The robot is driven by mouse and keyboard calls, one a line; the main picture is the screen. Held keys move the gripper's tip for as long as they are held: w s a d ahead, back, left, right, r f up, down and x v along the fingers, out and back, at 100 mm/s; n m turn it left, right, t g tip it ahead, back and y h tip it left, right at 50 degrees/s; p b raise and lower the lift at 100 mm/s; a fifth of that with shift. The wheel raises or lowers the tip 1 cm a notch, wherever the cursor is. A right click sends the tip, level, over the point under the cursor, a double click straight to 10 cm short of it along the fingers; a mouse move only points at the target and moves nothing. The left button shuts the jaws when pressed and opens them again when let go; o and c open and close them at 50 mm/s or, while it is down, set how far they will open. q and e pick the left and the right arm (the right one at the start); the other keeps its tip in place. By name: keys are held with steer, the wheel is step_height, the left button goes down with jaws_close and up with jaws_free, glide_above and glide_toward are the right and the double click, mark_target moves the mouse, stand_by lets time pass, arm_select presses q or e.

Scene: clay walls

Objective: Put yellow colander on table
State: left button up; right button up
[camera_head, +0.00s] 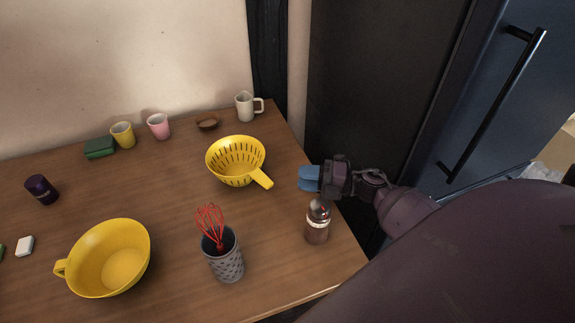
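The yellow colander (237,163), with slotted sides and a short handle toward the lower right, stands upright on the wooden table (175,200) near its right side. My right gripper (304,178), with blue fingertips, is at the table's right edge, a little right of the colander handle and apart from it. I see nothing held in it; the gap between its fingers is too small to make out. My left gripper is out of the picture.
A jar (317,222) stands just below my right gripper. A grey utensil holder (226,262) with a red whisk and a yellow bowl (108,262) are in front. Mugs, including a white one (245,106), line the back. A dark fridge (385,90) is at right.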

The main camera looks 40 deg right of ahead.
steer(key=shift+v, duration=1.15)
